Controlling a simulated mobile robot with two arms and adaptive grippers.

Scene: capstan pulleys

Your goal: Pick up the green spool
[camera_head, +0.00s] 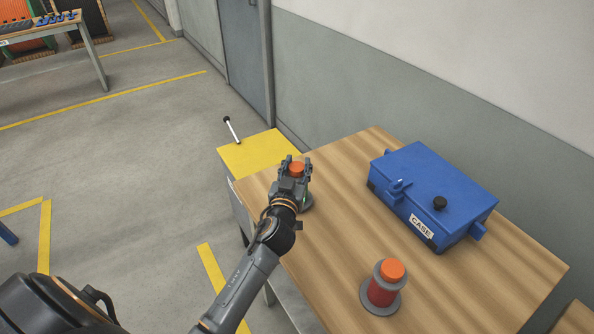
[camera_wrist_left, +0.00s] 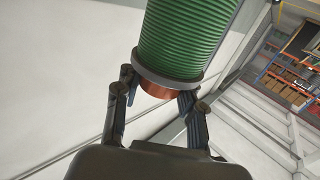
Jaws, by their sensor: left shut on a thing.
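The green spool shows in the left wrist view (camera_wrist_left: 188,38) as a green ribbed body with a grey flange and a copper-orange end knob. My left gripper (camera_wrist_left: 158,92) is shut on that orange knob, with one finger on either side. In the head view my left gripper (camera_head: 298,166) is at the table's left part, around an orange knob (camera_head: 297,169). Most of the spool is hidden there by the gripper; a bit of its grey flange (camera_head: 307,204) shows. Whether the spool touches the table cannot be told. My right gripper is not in view.
A red spool (camera_head: 381,292) with an orange knob stands upright on the wooden table (camera_head: 330,235). A blue case (camera_head: 432,195) lies at the right. A yellow-topped unit (camera_head: 250,155) adjoins the table's far left edge. A wall runs behind.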

